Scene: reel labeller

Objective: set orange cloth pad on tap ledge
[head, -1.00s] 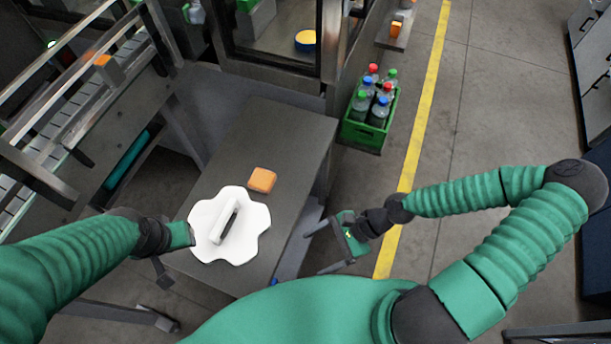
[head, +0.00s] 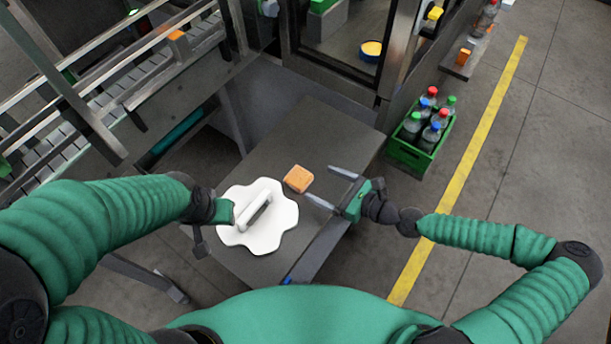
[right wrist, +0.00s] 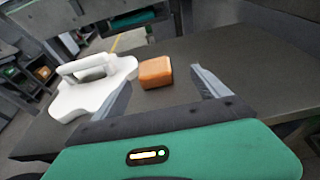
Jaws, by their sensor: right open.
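The orange cloth pad (head: 298,179) lies on the dark grey table beside a white lobed plate. In the right wrist view the pad (right wrist: 155,72) sits ahead of and between the two fingers. My right gripper (head: 325,188) is open and empty, just right of the pad, with its fingers pointing at it; it also shows in the right wrist view (right wrist: 162,92). My left gripper (head: 215,222) is at the left edge of the white plate; its fingers are mostly hidden. A small ledge (head: 465,62) at the upper right, perhaps the tap ledge, holds a small orange block.
The white plate (head: 280,228) with a raised handle lies on the table (head: 335,130). A green crate (head: 408,155) of capped bottles stands on the floor beyond the table's right side. A conveyor (head: 160,85) runs at upper left. A yellow line (head: 470,170) crosses the floor.

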